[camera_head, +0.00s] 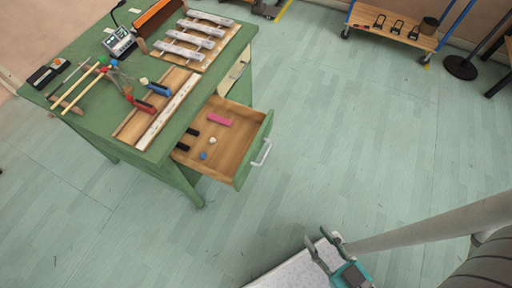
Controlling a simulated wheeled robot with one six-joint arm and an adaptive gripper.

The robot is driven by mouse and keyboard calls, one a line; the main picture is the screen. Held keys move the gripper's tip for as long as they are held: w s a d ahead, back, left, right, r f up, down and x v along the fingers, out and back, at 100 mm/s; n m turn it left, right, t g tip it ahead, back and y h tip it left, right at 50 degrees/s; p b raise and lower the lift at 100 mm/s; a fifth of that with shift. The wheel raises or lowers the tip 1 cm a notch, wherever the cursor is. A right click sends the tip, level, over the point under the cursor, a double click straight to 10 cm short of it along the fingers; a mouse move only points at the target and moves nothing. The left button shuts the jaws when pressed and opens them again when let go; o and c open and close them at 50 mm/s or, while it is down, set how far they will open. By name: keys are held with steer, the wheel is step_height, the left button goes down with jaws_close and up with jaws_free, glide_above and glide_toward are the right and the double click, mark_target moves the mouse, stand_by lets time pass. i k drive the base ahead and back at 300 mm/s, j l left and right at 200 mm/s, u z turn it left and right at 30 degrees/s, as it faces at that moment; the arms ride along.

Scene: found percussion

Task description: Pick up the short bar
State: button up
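Several grey metal bars lie in a row on a wooden frame (176,60) at the back of the green desk (105,132). They include a front bar (178,50), a middle bar (191,39) and a back bar (211,18). Their lengths look close, so I cannot tell which is the short bar. A small pink block (219,119) lies in the open drawer (236,153). My gripper (321,236) is at the bottom of the view, with its two fingers apart and nothing between them. It is well away from the desk, to its lower right.
The drawer juts out to the right and also holds dark blocks (186,146) and small balls (212,141). Clamps, sticks (84,86) and a small device (120,42) lie on the desk. A wooden cart (392,38) stands far back. The floor between is clear.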

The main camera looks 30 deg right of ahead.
mark_target(213, 31)
steer(key=i+l, duration=0.15)
steer(key=l, duration=0.2)
steer(key=i+l, duration=0.15)
steer(key=l, duration=0.2)
steer(key=i+l, duration=0.35)
steer(key=l, duration=0.3)
